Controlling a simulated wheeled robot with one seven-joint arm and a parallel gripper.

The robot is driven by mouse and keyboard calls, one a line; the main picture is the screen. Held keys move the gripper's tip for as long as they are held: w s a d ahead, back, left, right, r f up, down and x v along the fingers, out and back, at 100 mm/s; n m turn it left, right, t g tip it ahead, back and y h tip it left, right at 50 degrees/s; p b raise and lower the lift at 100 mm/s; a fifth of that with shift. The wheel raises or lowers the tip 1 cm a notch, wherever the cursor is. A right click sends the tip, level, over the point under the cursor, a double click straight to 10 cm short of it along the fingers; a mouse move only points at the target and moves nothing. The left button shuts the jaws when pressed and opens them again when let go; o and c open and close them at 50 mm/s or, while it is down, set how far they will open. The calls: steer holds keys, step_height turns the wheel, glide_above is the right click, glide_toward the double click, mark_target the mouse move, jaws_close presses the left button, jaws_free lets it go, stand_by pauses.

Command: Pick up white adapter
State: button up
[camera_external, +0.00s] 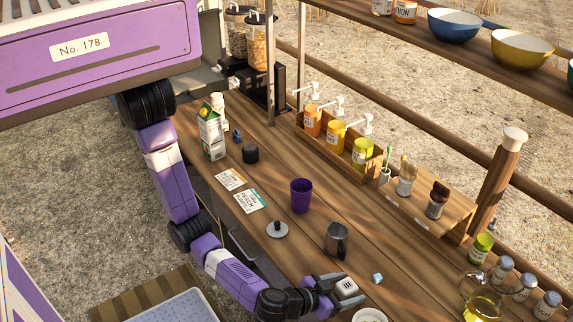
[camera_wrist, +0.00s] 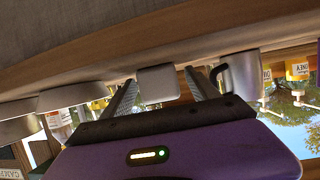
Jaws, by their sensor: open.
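The white adapter (camera_external: 346,288) is a small block with dark slots on the wooden counter, near the counter's front edge. My gripper (camera_external: 335,291) is at it, with its fingers open on either side. In the wrist view, which is upside down, the adapter (camera_wrist: 157,84) shows as a pale rounded block between the two dark fingers. A gap shows beside it, and I cannot tell whether either finger touches it.
A metal pitcher (camera_external: 337,241) stands close behind my gripper; it also shows in the wrist view (camera_wrist: 240,75). A small teal cube (camera_external: 377,278) lies to the right. A white dish (camera_external: 369,315) is near the front. A purple cup (camera_external: 301,195) and black-knobbed lid (camera_external: 277,230) are farther back.

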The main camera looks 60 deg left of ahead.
steer(key=c, duration=1.5)
steer(key=shift+r, duration=0.1)
